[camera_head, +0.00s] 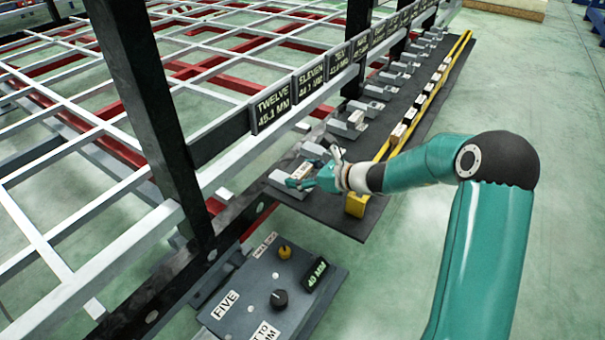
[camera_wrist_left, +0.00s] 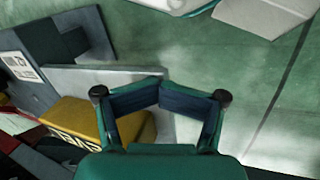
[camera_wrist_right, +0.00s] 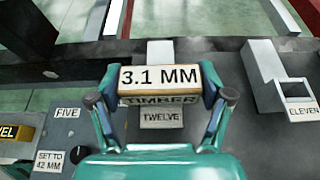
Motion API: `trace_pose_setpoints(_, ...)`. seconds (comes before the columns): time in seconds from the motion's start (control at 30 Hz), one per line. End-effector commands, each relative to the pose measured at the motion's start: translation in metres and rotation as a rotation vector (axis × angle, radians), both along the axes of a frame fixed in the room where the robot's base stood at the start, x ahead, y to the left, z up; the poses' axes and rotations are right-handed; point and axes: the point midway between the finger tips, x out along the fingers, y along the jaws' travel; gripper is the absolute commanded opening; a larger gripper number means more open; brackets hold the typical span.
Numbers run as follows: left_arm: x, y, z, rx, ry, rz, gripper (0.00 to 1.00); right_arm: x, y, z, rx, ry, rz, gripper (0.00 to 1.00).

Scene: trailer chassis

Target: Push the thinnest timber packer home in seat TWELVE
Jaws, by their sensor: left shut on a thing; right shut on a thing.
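My right gripper (camera_wrist_right: 160,95) is shut on a pale timber packer (camera_wrist_right: 160,80) labelled 3.1 MM. It holds the packer crosswise at the seat plate marked TWELVE (camera_wrist_right: 162,117). A light block shows just beyond the packer; how deep the packer sits I cannot tell. In the head view my right gripper (camera_head: 308,182) is low over the near end of the dark bench, below the sign TWELVE 45.1 MM (camera_head: 271,107). My left gripper (camera_wrist_left: 160,88) shows only in its wrist view. Its fingertips come together, and I cannot make out anything between them.
Seat ELEVEN (camera_wrist_right: 297,100) is to the right of TWELVE. A control box (camera_head: 270,295) with knobs stands at the near end, marked FIVE. A dark post (camera_head: 150,120) rises left of my right gripper.

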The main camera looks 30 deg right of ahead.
Motion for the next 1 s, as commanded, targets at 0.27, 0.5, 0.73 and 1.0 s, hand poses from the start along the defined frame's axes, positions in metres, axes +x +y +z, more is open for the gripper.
trace_pose_setpoints(0.27, -0.001, 0.001, -0.002, 0.0, 0.005, 0.006, 0.03, 0.0, 0.0, -0.002, 0.0, -0.001, 0.0, 1.0)
trace_pose_setpoints(0.5, -0.001, 0.0, -0.001, -0.001, 0.005, 0.001, 0.03, 0.0, 0.0, -0.001, 0.0, 0.0, 0.0, 1.0)
trace_pose_setpoints(0.73, -0.002, 0.0, 0.0, -0.001, 0.005, -0.001, 0.03, -0.008, -0.004, 0.003, 0.001, -0.001, -0.002, 1.0)
trace_pose_setpoints(1.0, -0.002, 0.0, 0.0, -0.001, 0.004, -0.003, 0.03, -0.04, -0.018, 0.016, 0.0, -0.001, -0.003, 1.0)
